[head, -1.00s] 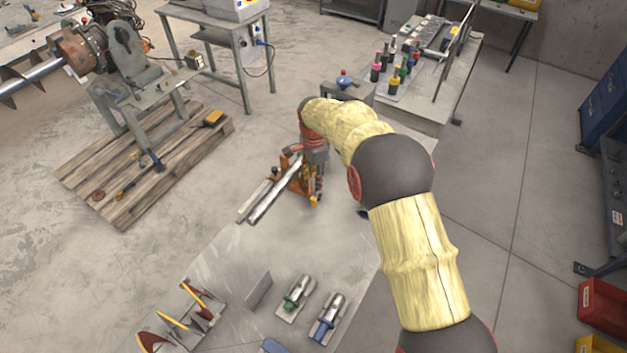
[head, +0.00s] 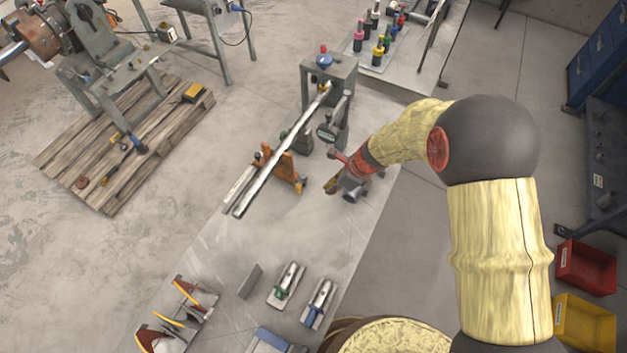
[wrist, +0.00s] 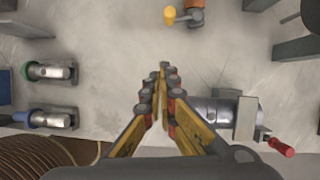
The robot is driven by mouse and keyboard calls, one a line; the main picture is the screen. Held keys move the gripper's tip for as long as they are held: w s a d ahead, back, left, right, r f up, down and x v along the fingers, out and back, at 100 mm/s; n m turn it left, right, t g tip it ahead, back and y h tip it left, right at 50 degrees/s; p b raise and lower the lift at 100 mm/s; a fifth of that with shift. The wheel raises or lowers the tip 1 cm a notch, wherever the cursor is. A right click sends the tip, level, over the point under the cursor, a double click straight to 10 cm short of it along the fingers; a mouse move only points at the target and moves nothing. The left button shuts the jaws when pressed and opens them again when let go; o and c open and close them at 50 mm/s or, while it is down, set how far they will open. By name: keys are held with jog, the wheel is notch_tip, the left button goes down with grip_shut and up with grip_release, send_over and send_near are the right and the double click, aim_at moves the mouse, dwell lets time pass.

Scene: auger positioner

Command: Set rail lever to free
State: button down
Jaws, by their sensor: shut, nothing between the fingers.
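A long metal rail (head: 270,165) runs diagonally across the bench through an orange bracket (head: 288,172). In the wrist view, an orange part (wrist: 195,14) with a yellow-orange knob (wrist: 170,15) shows at the top edge, beyond my fingertips. I cannot tell for certain which handle is the rail lever. My gripper (head: 332,186) is to the right of the orange bracket in the head view, low over the bench and apart from the bracket. The wrist view shows its fingers (wrist: 163,72) closed together and empty.
A grey stand (head: 340,70) with a blue and red knob holds the rail's far end. A grey cylinder (wrist: 212,110) and a red handle (wrist: 281,147) lie right of my fingers. Green-ringed (head: 288,284) and blue-ringed (head: 318,302) fixtures sit at the front.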

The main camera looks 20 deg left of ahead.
jog(key=x, duration=0.3)
jog(key=w+b+x, duration=0.1)
jog(key=x, duration=0.5)
jog(key=shift+w+a+f+b, duration=0.15)
jog(key=shift+b, duration=0.25)
jog(key=a, duration=0.3)
jog(key=shift+a, duration=0.6)
